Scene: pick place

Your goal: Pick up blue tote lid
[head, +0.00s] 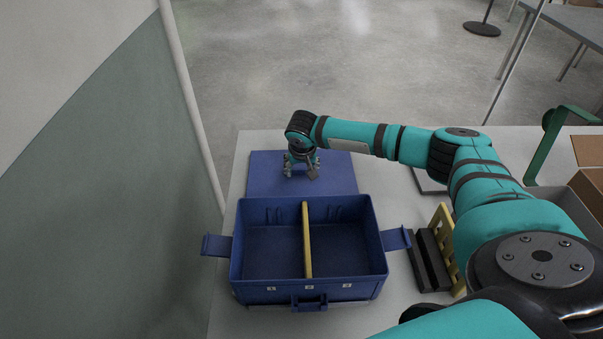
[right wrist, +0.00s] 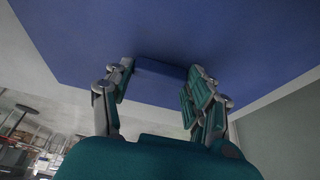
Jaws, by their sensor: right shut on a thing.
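The blue tote lid (head: 343,180) is a flat blue panel behind the blue tote at the back of the table. My right gripper (head: 302,168) reaches down onto it from above. In the right wrist view the lid (right wrist: 230,40) fills the upper part. There the two fingers of my right gripper (right wrist: 160,78) are on either side of a raised blue block on the lid, shut on it. I cannot tell whether the lid rests on the table or is slightly raised. My left gripper is not in view.
The open blue tote (head: 345,262), with a yellow divider (head: 307,240) and side latches, stands in front of the lid. A yellow and black rack (head: 440,240) is to its right. Brown boxes (head: 588,150) are at the far right. A wall and pipe (head: 190,100) border the left.

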